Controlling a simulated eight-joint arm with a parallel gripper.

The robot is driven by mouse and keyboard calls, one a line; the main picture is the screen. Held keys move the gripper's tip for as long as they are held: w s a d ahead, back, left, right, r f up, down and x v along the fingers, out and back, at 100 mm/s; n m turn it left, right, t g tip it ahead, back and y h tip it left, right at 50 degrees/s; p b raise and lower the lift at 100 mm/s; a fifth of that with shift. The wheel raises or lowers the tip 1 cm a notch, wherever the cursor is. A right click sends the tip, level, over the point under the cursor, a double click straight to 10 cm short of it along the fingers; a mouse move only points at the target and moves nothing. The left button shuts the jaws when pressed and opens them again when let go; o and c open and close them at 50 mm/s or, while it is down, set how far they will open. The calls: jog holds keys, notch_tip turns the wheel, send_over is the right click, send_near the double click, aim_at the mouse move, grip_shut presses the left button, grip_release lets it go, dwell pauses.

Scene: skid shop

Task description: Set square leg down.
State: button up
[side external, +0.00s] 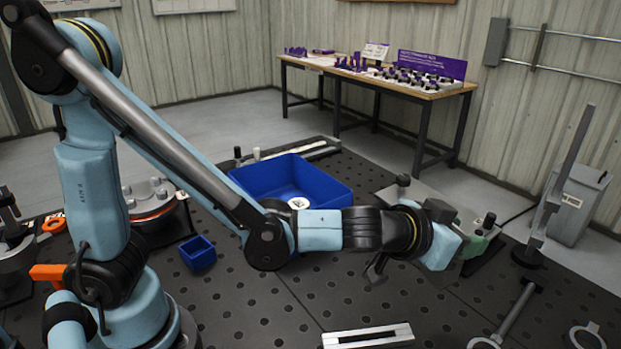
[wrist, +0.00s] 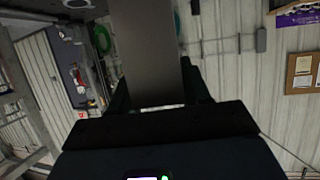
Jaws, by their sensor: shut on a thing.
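My gripper (wrist: 158,97) is shut on the square leg (wrist: 148,50), a flat-sided dark grey bar. In the wrist view the bar runs from between the black fingers up past the top edge of the picture, so its far end is out of view. In the side view my wrist reaches right over the dark perforated table. The fingers and their grip are largely hidden behind the wrist there. A tall grey post (side external: 566,170) with a round black foot shows at the right. I cannot tell whether it is the held leg.
A large blue bin (side external: 245,183) and a small blue bin (side external: 198,253) stand on the perforated table (side external: 270,315). A slotted pale bar (side external: 367,336) lies in front. A green block (side external: 478,241) is beside my wrist. A wooden-topped bench (side external: 425,94) stands by the wall.

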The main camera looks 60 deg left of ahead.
jog(key=shift+d, duration=0.2)
jog(key=shift+w+a+f, duration=1.35)
jog(key=shift+a+f, duration=0.05)
jog(key=shift+f, duration=0.4)
jog(key=shift+w+a+f, duration=1.4)
jog(key=shift+f, duration=0.35)
jog(key=shift+w+a+f, duration=1.35)
jog(key=shift+a+f, duration=0.05)
jog(key=shift+f, duration=0.4)
jog(key=shift+f, duration=0.25)
jog(key=o, duration=1.1)
jog(key=shift+o, duration=0.2)
jog(key=shift+s+r, duration=0.1)
